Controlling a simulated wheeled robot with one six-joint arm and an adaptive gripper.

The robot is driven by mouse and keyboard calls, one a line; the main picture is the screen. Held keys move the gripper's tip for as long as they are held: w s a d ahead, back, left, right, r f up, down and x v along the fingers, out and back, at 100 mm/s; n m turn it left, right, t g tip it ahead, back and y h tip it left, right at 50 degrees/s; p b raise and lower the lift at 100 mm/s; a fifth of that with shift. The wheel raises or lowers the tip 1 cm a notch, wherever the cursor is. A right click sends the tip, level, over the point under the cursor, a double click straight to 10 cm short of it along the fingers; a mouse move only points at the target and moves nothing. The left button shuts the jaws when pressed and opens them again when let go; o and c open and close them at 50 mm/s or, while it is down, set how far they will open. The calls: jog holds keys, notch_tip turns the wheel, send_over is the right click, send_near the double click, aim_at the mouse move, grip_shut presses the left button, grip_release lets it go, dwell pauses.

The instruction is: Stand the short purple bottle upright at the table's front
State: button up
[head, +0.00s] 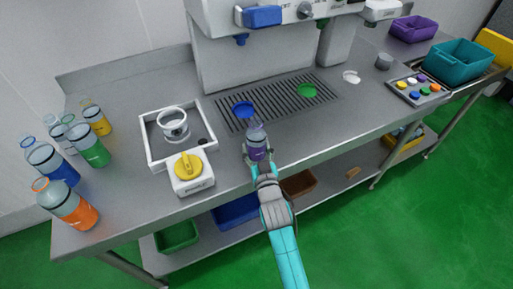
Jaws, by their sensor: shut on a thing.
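The short purple bottle (257,141) has a clear upper part and a purple band. It looks roughly upright near the front edge of the steel table (330,130), just in front of the drip grille. My gripper (258,158) is shut on the bottle from the front, around its lower part. The bottle's base is hidden by my gripper, so I cannot tell whether it touches the table.
A white tray with a clear cup (174,124) and a white box with a yellow knob (190,172) stand left of the bottle. Several coloured bottles (67,203) stand at the far left. The drink machine (260,60) is behind. The front strip to the right is clear.

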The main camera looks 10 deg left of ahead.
jog(key=shift+f, duration=0.15)
jog(key=o, duration=1)
jog(key=shift+o, duration=1.3)
jog(key=v, duration=1.1)
